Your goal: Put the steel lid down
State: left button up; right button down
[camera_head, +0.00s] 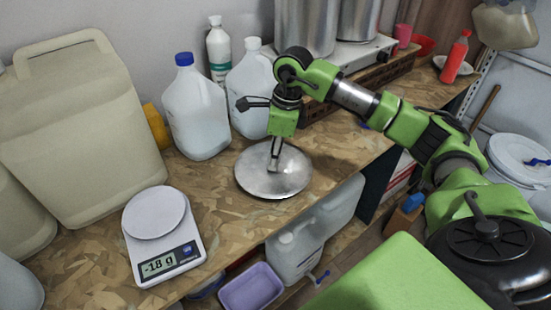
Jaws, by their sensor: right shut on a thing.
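The steel lid (258,182) is a round, shiny disc. It lies flat at or very close to the surface of the wooden bench (221,222), near its front edge; I cannot tell for certain whether it touches. My right gripper (273,166) points down from above and is shut on the lid's middle. The grip itself is small and partly hidden by the fingers. My left gripper is not in view.
A white scale (158,214) reading -18 g stands left of the lid. Behind are two clear jugs (196,112) and a white bottle (218,50). A big beige canister (85,130) fills the left. A purple basin (252,287) sits below the bench edge.

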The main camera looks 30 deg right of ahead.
aim_at(282, 166)
notch_tip(282, 166, down, 2)
jog(key=shift+d+f, duration=0.1)
jog(key=shift+f, duration=0.2)
jog(key=c, duration=1.8)
grip_release()
jog(key=shift+o, duration=0.2)
jog(key=shift+r, duration=0.45)
notch_tip(282, 166, up, 11)
jog(key=s+d+b, duration=0.1)
jog(key=b, duration=0.1)
jog(key=shift+s+d+r, duration=0.15)
jog(key=shift+d, duration=0.05)
